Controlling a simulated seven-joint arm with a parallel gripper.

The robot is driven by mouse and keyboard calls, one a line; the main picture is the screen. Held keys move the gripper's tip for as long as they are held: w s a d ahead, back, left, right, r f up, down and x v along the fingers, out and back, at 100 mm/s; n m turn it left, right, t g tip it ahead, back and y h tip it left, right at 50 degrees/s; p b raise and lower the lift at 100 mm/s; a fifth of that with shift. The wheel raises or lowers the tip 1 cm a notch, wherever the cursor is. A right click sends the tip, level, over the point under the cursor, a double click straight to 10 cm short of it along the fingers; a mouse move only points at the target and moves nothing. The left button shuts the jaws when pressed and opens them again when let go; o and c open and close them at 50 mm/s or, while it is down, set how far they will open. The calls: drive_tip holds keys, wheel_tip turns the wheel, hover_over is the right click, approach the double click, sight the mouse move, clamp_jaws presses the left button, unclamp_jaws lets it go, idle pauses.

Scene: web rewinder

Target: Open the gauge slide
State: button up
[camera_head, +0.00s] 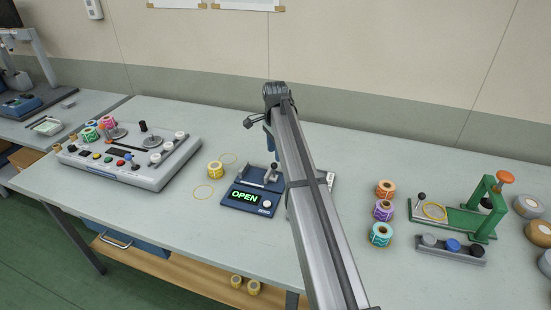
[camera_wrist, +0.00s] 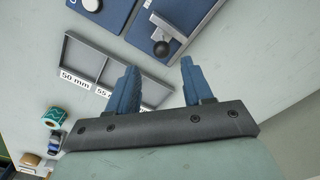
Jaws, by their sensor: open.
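The gauge (camera_head: 238,208) is a blue device with a green lit display reading OPEN, on the table left of my arm. Its grey slide (camera_head: 272,175) with a dark knob sits at its back right. In the wrist view the black ball knob (camera_wrist: 161,48) stands on the grey slide (camera_wrist: 190,20) over a blue plate. My gripper (camera_wrist: 158,66) is open, its two blue fingers apart with nothing between them. The knob appears just beyond the fingertips, between them in the picture; contact is not visible. In the head view my arm partly hides the gripper (camera_head: 269,150).
A grey tray (camera_wrist: 85,62) labelled 50 mm and 55 mm lies beside the gauge. A yellow roll (camera_head: 215,170) stands left of it. Three coloured rolls (camera_head: 383,210) and a green press (camera_head: 460,218) stand right. A control console (camera_head: 150,175) is at left.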

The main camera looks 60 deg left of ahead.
sight(276, 164)
wheel_tip(276, 164, up, 9)
idle(0.3)
drive_tip(key=shift+f, duration=0.1)
idle(0.4)
